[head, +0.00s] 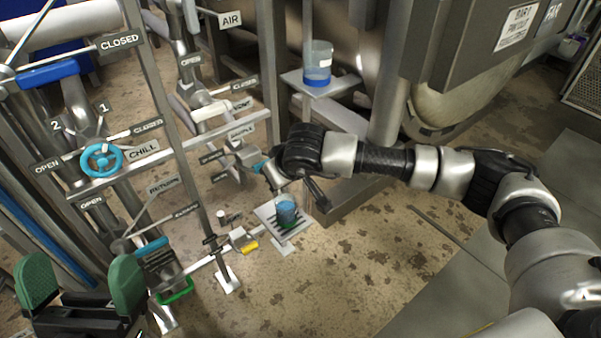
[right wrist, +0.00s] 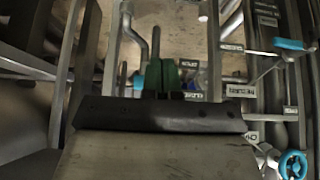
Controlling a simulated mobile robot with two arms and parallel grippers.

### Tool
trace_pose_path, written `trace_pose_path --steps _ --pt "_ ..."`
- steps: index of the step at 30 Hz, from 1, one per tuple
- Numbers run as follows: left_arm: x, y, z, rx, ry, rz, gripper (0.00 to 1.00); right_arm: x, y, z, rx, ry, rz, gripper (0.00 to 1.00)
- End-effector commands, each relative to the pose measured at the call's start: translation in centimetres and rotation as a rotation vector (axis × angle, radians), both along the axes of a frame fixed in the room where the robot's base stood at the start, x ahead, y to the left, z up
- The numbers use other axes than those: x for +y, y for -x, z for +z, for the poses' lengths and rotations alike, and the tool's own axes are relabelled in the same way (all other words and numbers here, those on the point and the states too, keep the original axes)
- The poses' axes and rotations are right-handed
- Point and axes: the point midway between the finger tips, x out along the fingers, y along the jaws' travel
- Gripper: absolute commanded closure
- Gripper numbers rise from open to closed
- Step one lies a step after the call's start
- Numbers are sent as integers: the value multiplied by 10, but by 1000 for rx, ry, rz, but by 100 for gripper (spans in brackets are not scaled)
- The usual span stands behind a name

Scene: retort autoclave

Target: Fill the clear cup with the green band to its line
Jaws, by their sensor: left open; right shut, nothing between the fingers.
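The clear cup with the green band (head: 287,209) stands upright on a small slotted tray (head: 268,213) below the SAMPLE valve (head: 246,156). It looks blue inside; its fill line and exact level are too small to read. The valve's blue part (head: 259,164) shows beside my right wrist. My right arm reaches in from the right, its hand above the cup; its fingertips are hidden in the head view. In the right wrist view my right gripper (right wrist: 163,75) has its green fingers together, empty. My left gripper (head: 82,285) is open and empty at the lower left.
A second clear cup with a blue band (head: 318,66) stands on a higher shelf (head: 313,86). Pipes, labelled valves and a blue CHILL handwheel (head: 101,158) crowd the left. A blue RETURN handle (head: 151,248) lies near my left gripper. Floor right of the tray is open.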

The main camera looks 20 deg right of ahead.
Motion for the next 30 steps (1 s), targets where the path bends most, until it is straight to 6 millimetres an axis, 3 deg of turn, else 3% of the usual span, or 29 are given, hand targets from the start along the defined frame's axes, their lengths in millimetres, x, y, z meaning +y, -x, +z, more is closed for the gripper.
trace_pose_path --steps 6,15,30 --pt "-4 -29 -13 255 -79 14 3 -12 30 29 -4 0 0 100" --pt "-6 -49 -36 479 -145 25 3 -22 59 52 -4 -3 0 100" --pt "-6 -52 -41 513 -154 27 3 -23 63 55 -4 -3 0 100"
